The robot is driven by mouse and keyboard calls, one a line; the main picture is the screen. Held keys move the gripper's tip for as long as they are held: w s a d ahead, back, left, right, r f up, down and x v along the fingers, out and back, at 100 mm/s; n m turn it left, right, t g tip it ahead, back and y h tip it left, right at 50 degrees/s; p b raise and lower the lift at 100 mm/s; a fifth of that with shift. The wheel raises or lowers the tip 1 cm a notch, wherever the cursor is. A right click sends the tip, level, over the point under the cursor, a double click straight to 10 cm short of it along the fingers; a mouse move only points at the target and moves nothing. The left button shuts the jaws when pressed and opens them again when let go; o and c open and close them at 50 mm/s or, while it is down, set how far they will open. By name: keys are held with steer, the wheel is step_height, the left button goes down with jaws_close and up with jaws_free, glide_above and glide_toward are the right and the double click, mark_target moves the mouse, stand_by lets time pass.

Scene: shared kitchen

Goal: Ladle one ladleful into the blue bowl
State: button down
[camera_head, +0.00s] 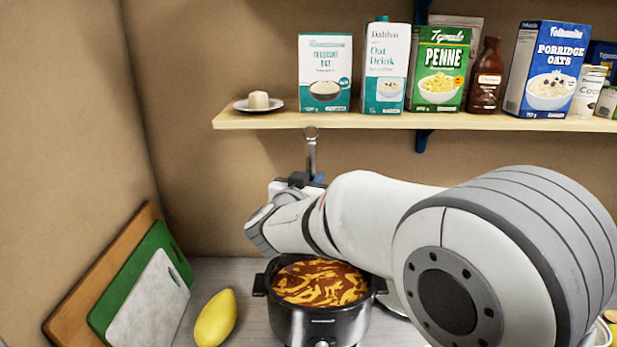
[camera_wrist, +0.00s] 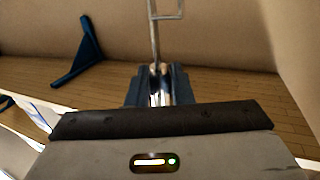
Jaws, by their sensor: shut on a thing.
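A black slow cooker (camera_head: 318,325) stands on the counter, full of orange-red soup or stew (camera_head: 320,282). My gripper (camera_head: 308,181) is above and behind it, largely hidden by my own arm. It is shut on the ladle's metal handle (camera_head: 311,155), which stands upright with its looped end up. In the wrist view the handle (camera_wrist: 154,40) runs up from between the blue fingers of my gripper (camera_wrist: 156,88). The ladle's bowl end is hidden, so I cannot tell whether it holds anything. I do not see the blue bowl in either view.
A wooden shelf (camera_head: 260,121) with cartons, boxes and a bottle runs just above my gripper. A yellow mango-like fruit (camera_head: 215,318) lies left of the cooker. Cutting boards (camera_head: 150,295) lean against the left wall. My arm hides much of the counter's right side.

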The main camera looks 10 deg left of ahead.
step_height(320, 180, down, 16)
steer(key=b, duration=1.2)
steer(key=shift+s+a+b, duration=0.15)
steer(key=shift+a+b, duration=0.05)
steer(key=shift+b, duration=0.2)
steer(key=shift+r, duration=0.15)
stand_by(1.1)
step_height(320, 180, up, 15)
steer(key=p, duration=1.2)
steer(key=shift+f+p, duration=0.2)
steer(key=shift+p, duration=0.1)
